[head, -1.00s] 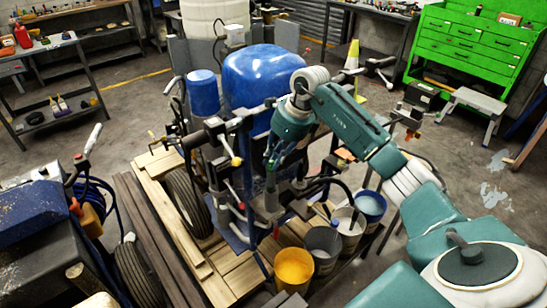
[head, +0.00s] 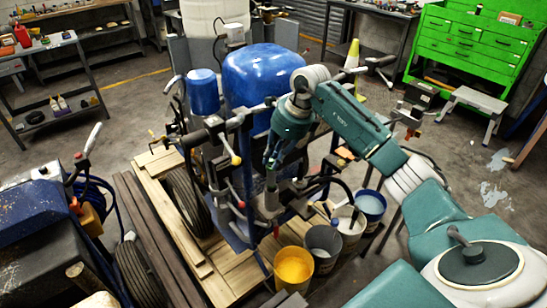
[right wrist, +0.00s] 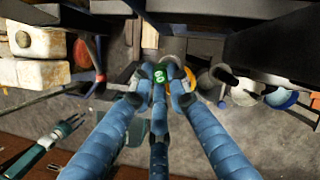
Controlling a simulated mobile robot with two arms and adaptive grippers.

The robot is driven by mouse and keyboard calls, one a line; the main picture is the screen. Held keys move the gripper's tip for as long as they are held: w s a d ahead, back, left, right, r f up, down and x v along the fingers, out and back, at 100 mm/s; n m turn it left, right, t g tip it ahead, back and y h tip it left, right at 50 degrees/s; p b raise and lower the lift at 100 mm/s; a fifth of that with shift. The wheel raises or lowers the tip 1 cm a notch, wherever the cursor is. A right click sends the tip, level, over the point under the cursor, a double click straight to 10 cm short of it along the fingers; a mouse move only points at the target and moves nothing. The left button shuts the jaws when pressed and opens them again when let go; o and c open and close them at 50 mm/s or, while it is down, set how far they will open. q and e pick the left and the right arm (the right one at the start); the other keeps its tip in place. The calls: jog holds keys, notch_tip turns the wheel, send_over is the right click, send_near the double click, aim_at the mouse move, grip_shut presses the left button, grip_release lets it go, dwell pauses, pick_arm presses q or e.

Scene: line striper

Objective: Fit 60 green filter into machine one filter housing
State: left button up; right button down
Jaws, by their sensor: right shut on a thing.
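The green filter (right wrist: 160,75), with a pale "60" marking, sits between the blue fingertips of my right gripper (right wrist: 160,82) in the right wrist view. The fingers are shut on it. In the head view my right gripper (head: 270,162) points down at the near side of the blue-tanked striping machine (head: 265,75), among its pipes and fittings. The filter cannot be made out there. The filter housing cannot be told apart from the other fittings, and I cannot tell whether the filter touches it.
Handlebars and hoses crowd around the right gripper. A yellow paint bucket (head: 294,268), a grey bucket (head: 323,246) and a blue one (head: 370,205) stand at the near right of the machine. Another dark machine (head: 45,235) is at the left. Open floor lies farther right.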

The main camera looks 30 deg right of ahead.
aim_at(274, 186)
jog(key=shift+s+f+b, duration=0.1)
jog(key=shift+f+b, duration=3.5)
jog(key=shift+f, duration=1.5)
dwell(2.9)
